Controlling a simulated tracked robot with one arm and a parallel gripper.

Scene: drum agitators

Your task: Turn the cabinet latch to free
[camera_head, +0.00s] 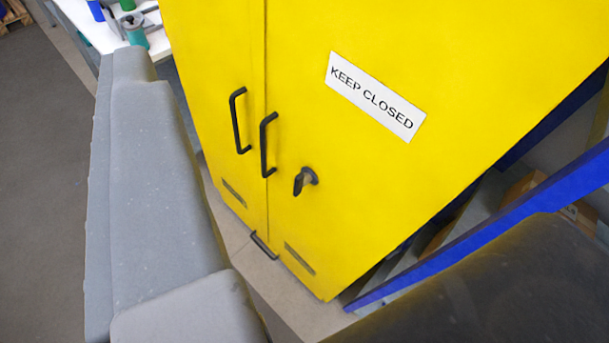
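The yellow cabinet (360,160) fills the middle of the view and appears tilted, with its two doors shut. The black cabinet latch (304,181) sits on the right door, low and near the door seam. Its short lever points mostly down and slightly left from a round base. No fingertips of my gripper can be made out, and nothing touches the latch.
Black bar handles (238,120) (267,145) flank the door seam. A "KEEP CLOSED" sign (376,97) is above the latch. A blue shelf frame (490,232) stands right of the cabinet. A white bench (90,30) with small containers is at upper left. Grey floor (40,180) is open at left.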

